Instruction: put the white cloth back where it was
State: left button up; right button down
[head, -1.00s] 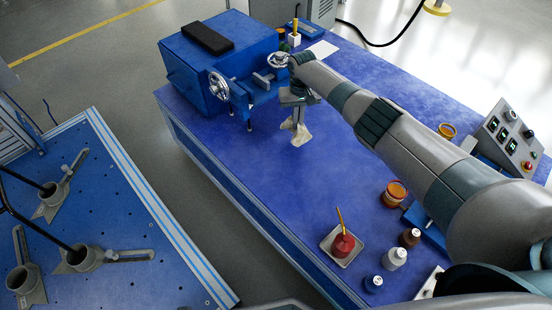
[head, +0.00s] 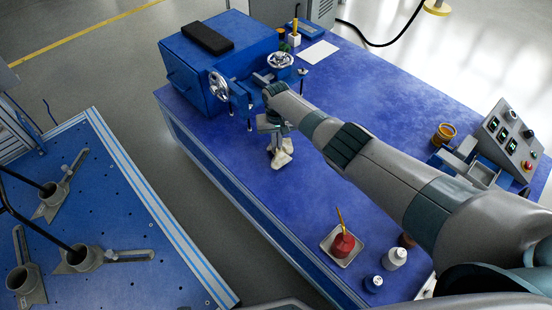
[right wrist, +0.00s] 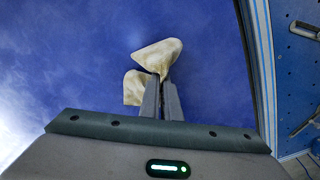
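The white cloth (head: 282,158) looks cream and crumpled, and it hangs from my right gripper (head: 276,142) in the head view. In the right wrist view my right gripper (right wrist: 160,98) has its two fingers close together, with the cloth (right wrist: 159,54) bunched at the tips and spreading out on both sides. The cloth is over the blue bench (head: 341,92), near its front left edge. I cannot tell whether its lower end touches the bench top. My left gripper is not in view.
A blue machine with handwheels (head: 219,87) stands at the bench's far left, just behind my gripper. The bench middle is clear.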

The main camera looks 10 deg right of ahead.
jog(key=shift+s+a+f, duration=0.3)
jog(key=shift+a+f, duration=0.2)
jog(key=shift+a, duration=0.35)
jog(key=shift+s+a+f, duration=0.35)
jog(key=shift+a+f, duration=0.1)
jog(key=shift+a, duration=0.35)
jog(key=shift+s+a+f, duration=0.3)
jog(key=shift+a+f, duration=0.2)
jog(key=shift+a, duration=0.35)
jog(key=c, duration=1.6)
grip_release()
jog(key=shift+o, duration=0.2)
jog(key=shift+r, duration=0.1)
jog(key=shift+s+a+r+p, duration=0.1)
jog(key=shift+a+r+p, duration=0.15)
jog(key=shift+r+p, duration=0.8)
jog(key=shift+s+a+r+p, duration=0.1)
jog(key=shift+a+r+p, duration=0.25)
jog(key=shift+p, duration=0.3)
